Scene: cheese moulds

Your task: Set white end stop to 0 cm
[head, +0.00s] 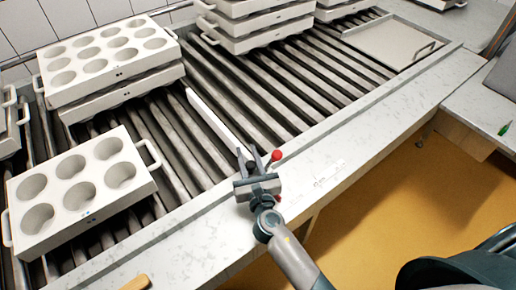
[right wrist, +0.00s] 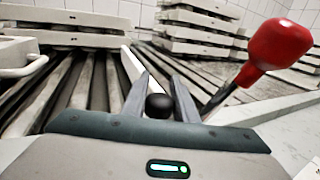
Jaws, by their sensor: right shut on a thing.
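The white end stop (head: 214,119) is a long pale bar lying over the roller conveyor, running from the rollers toward the front rail. It also shows in the right wrist view (right wrist: 132,68), beyond the fingers. My right gripper (head: 257,160) is at the near end of the bar, at the front rail. Its fingers are shut on a black knob (right wrist: 159,106), which sits between them. A red knob (head: 276,155) on a dark lever stands just right of the gripper, large in the right wrist view (right wrist: 281,55). Any scale is unreadable. My left gripper is not in view.
A six-hole mould (head: 94,149) lies on the rollers at the left, with stacked moulds (head: 108,94) behind it. Another stack (head: 258,43) stands at the back. A flat tray (head: 402,60) lies at the far right. The rollers right of the bar are bare.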

